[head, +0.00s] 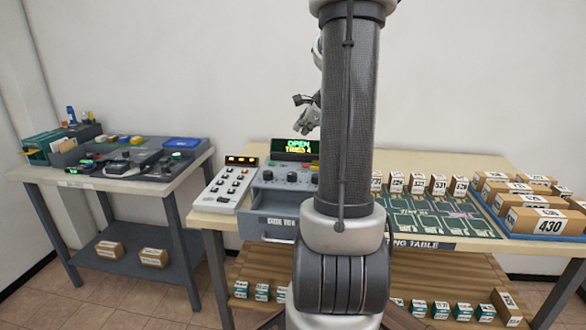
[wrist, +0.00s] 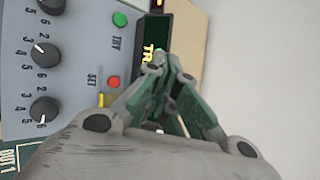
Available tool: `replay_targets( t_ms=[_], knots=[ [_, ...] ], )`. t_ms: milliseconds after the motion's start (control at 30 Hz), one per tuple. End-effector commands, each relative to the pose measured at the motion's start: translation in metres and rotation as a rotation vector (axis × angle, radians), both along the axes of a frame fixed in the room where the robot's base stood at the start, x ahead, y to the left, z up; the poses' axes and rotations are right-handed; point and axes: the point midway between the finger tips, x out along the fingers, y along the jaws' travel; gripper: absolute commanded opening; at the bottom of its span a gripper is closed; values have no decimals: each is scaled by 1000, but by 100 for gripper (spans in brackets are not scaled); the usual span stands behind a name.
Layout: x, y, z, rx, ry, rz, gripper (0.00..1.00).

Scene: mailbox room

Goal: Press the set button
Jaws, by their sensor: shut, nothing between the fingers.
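The set button is a small red button (wrist: 113,82) next to the label SET on a grey control panel (wrist: 70,70) in the wrist view. A green button (wrist: 119,19) labelled TRY sits above it in that view. Black knobs (wrist: 47,55) line the panel's left side. My gripper (wrist: 163,68) is shut and empty, its fingertips to the right of the red button and apart from it, in front of the dark display. In the head view my gripper (head: 303,101) is above the grey control box (head: 258,205), partly hidden by my arm.
The display (head: 294,147) reads OPEN and TRIES 4. A white keypad box (head: 226,187) stands left of the control box. Several numbered cartons (head: 535,220) fill the table's right side. A second table (head: 110,180) with devices stands at left.

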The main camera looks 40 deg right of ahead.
Motion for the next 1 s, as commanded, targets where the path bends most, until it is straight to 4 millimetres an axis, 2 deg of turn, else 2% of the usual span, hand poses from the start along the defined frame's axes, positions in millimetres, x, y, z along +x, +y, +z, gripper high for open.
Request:
replay_targets(
  t_ms=[133, 567, 1000],
  knots=[
    [0, -1, 0, 38, -5, -49, 0],
    [-1, -1, -6, 41, -3, -48, 0],
    [-2, -1, -63, 41, -1, -49, 0]
  ],
)
